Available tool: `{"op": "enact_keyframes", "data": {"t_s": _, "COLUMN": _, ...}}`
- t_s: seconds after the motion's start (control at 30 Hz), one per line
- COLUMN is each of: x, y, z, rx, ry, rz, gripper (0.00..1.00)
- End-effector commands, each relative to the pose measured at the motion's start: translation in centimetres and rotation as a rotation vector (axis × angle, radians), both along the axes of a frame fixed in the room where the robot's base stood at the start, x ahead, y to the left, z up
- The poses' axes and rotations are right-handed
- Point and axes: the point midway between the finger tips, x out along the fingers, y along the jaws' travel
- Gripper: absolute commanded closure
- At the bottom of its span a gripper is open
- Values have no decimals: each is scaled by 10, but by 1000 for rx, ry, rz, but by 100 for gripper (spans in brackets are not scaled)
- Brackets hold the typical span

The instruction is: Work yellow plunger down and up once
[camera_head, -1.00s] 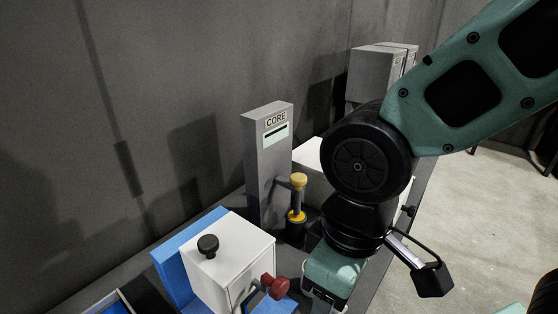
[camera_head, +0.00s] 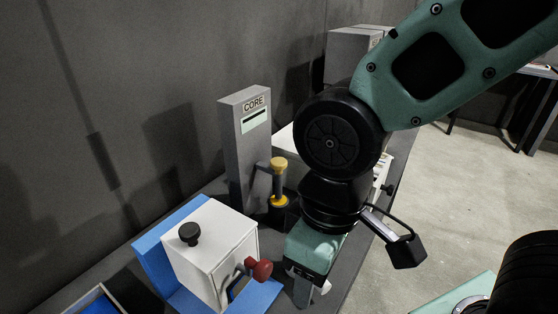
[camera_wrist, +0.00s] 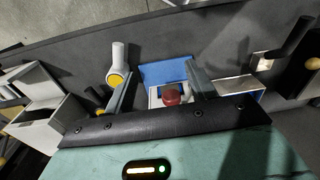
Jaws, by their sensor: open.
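The yellow plunger (camera_head: 279,168) stands upright in front of the grey CORE post in the head view. It has a tan-yellow knob on a shaft, with a bright yellow ring above a dark base. My gripper (camera_head: 311,291) points down, in front and to the right of the plunger, apart from it. Its jaws are open, with nothing held between them. In the wrist view, the two fingers (camera_wrist: 161,90) stand spread, with a red knob (camera_wrist: 172,95) showing beyond the gap.
The CORE post (camera_head: 243,150) rises directly behind the plunger. A white box (camera_head: 205,250) with a black knob (camera_head: 189,234) and a red knob (camera_head: 262,269) stands on a blue base, left of my gripper. The floor (camera_head: 440,180) at right is open.

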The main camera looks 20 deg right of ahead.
Motion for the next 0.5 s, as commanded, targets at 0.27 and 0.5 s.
{"op": "enact_keyframes", "data": {"t_s": 0.27, "x": 0, "y": 0, "z": 0, "rx": 0, "ry": 0, "rz": 0, "gripper": 44}}
{"op": "enact_keyframes", "data": {"t_s": 0.5, "x": 64, "y": -11, "z": -21, "rx": 38, "ry": -154, "rz": -34, "gripper": 44}}
